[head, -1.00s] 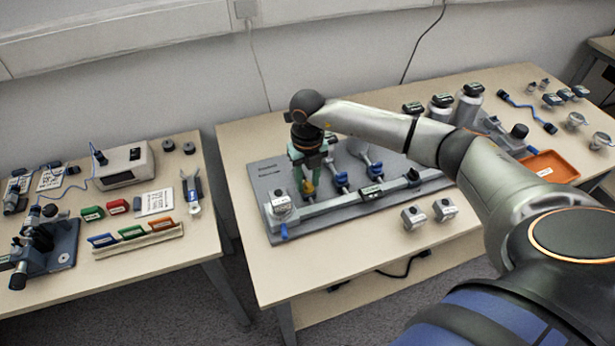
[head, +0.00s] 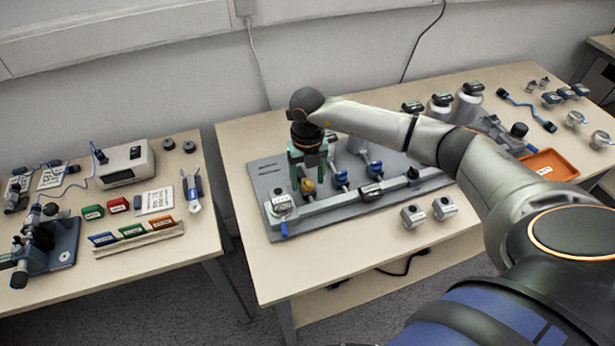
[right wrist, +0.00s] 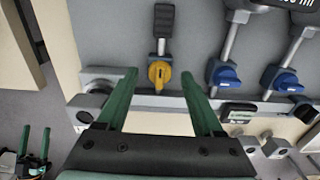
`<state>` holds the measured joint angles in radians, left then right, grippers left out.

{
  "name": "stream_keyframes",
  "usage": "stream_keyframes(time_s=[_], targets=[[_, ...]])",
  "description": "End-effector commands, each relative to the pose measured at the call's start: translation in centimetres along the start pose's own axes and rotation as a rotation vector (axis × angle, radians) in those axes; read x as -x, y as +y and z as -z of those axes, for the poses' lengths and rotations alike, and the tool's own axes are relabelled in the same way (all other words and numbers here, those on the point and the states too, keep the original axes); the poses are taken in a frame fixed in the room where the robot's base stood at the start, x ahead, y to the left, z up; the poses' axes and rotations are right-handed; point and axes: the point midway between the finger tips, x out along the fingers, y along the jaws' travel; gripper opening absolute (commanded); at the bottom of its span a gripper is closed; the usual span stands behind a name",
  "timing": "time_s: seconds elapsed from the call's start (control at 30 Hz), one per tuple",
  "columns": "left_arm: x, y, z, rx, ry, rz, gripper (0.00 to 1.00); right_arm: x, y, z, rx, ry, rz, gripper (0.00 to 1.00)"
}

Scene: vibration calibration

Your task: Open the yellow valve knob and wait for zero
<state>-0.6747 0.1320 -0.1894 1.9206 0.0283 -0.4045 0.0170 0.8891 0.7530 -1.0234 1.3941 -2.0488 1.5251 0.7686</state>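The yellow valve knob (head: 308,187) sits on the manifold rail (head: 340,199) on the grey board, left of two blue knobs (head: 341,179). In the right wrist view the yellow knob (right wrist: 160,74) lies about in line with its tube, while the blue knobs (right wrist: 228,76) lie across theirs. My right gripper (head: 308,170) points down over the yellow knob. Its green fingers (right wrist: 159,78) are apart, one on each side of the knob with gaps. A small display (right wrist: 238,113) on the rail is unreadable. My left gripper (right wrist: 35,143) shows at the wrist view's left edge, fingers apart.
Two metal blocks (head: 428,213) stand before the board. Bottles (head: 440,107) and an orange tray (head: 549,165) are further right. A separate left table (head: 130,248) holds a white box and coloured clips. The front table edge is mostly clear.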

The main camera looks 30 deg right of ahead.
Motion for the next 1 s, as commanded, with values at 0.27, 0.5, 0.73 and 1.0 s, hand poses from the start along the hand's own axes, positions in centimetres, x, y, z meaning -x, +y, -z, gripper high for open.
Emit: stream_keyframes(time_s=[0.27,0.5,0.73,1.0], targets=[[0.0,0.1,0.0,0.0,-0.001,-0.001,0.87,0.3,0.0,0.0,0.001,-0.001,0.0,0.68],[0.1,0.1,0.0,0.0,-0.001,-0.001,0.87,4.1,0.0,-0.1,0.001,-0.005,-0.002,0.68],[0.0,0.1,0.0,0.001,0.0,-0.001,0.87,9.1,0.0,-0.1,0.0,-0.004,-0.001,0.68],[0.0,0.1,0.0,0.001,0.0,-0.001,0.87,12.2,0.0,0.0,0.0,-0.001,0.0,0.68]])
